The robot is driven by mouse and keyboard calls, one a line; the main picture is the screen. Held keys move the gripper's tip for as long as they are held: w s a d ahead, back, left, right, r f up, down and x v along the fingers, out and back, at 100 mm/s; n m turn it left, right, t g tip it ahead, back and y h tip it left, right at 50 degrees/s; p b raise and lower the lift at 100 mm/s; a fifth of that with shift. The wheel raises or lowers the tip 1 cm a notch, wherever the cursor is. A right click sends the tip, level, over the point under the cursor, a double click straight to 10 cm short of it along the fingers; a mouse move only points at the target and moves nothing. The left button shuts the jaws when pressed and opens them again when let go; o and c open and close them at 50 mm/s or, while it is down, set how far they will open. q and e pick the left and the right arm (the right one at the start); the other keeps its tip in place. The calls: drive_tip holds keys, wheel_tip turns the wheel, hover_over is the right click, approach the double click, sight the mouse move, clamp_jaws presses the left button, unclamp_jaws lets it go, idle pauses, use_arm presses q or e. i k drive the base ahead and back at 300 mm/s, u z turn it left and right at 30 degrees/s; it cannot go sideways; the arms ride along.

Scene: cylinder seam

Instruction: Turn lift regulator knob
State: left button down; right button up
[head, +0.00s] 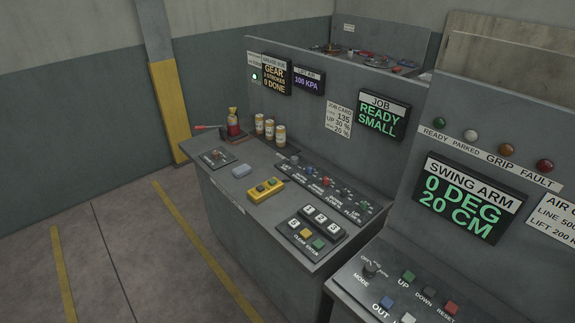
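A row of small knobs (326,181) with dark label plates runs along the back of the grey console (217,186). Their labels are too small to read surely, so I cannot tell which is the lift regulator knob. A lift air display (308,80) on the panel behind reads 100 KPA. A job card (339,116) beside it shows 135, UP 30 % and 20 %. The air panel (555,222) at the right edge, partly cut off, reads LINE 500 and LIFT 200. Neither of my grippers is in view.
A second console (405,290) with a mode knob (371,267) stands at the right. The floor at left is clear.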

sight(293, 160)
drive_tip(key=u, duration=0.95)
drive_tip(key=i, duration=0.85)
drive_tip(key=z, duration=0.05)
